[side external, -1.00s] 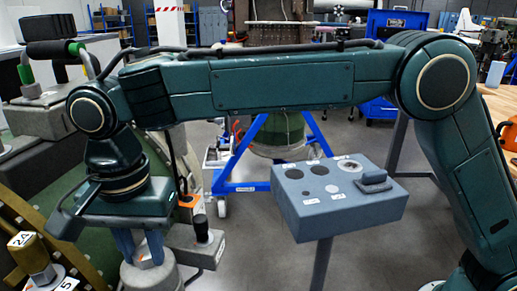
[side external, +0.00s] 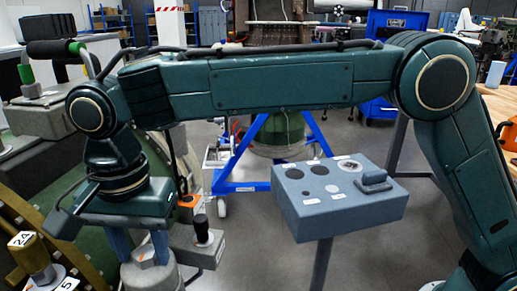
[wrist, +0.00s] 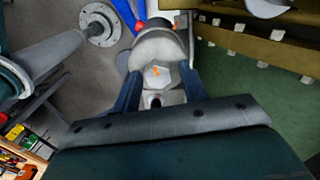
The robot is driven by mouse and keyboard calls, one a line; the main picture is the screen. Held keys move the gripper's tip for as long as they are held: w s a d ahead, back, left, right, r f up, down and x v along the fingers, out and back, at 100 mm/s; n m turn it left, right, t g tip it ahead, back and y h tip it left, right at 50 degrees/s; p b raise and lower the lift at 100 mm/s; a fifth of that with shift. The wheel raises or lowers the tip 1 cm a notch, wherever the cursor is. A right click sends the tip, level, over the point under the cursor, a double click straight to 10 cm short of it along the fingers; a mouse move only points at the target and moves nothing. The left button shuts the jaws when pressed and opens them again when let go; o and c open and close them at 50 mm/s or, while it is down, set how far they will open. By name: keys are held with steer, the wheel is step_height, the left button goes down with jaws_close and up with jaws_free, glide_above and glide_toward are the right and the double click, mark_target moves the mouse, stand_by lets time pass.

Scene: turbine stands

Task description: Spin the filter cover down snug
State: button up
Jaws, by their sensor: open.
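The filter cover (side external: 150,272) is a grey round cap with a raised hex boss (side external: 148,254) on top, at the lower left of the side view. It also shows in the wrist view (wrist: 159,48), where the hex boss (wrist: 157,75) carries an orange mark. My gripper (side external: 143,247) points down over the cover, with one blue finger on each side of the boss. In the wrist view my gripper (wrist: 160,85) is open, its fingers straddling the boss. I cannot tell whether either finger touches it.
A blue-grey stand with holes (side external: 340,195) is right of my gripper. A black-knobbed post (side external: 202,232) stands close beside the cover. A brass fitting (side external: 35,265) with a number tag is at the far left. A flanged shaft (wrist: 97,25) shows in the wrist view.

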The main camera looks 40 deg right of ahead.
mark_target(144, 252)
steer(key=shift+s+d+f, duration=0.1)
steer(key=shift+s+f, duration=0.05)
steer(key=shift+f, duration=0.15)
steer(key=shift+o, duration=0.9)
steer(key=shift+r, duration=2.6)
steer(key=shift+c, duration=0.2)
steer(key=shift+c, duration=1.4)
steer(key=shift+r+m, duration=0.5)
steer(key=shift+r, duration=0.95)
steer(key=shift+f, duration=0.1)
